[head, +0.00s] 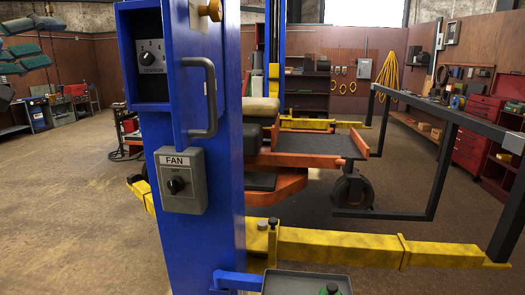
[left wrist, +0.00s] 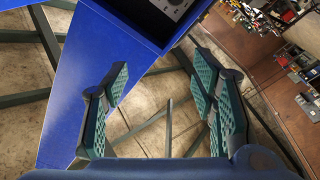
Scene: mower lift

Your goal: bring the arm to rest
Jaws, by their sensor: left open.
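My left gripper (head: 24,57) shows at the upper left edge of the head view, its teal pads in the air left of the blue post (head: 205,240). In the left wrist view its two fingers stand wide apart (left wrist: 160,103), with nothing between them but the floor behind. The blue post (left wrist: 85,75) fills the left and top of that view, behind the left finger. Most of my left arm is out of the head view. My right gripper is in neither view.
A yellow lift arm (head: 340,246) and grey tray (head: 300,282) stand to the right. Floor on the left (head: 70,190) is clear.

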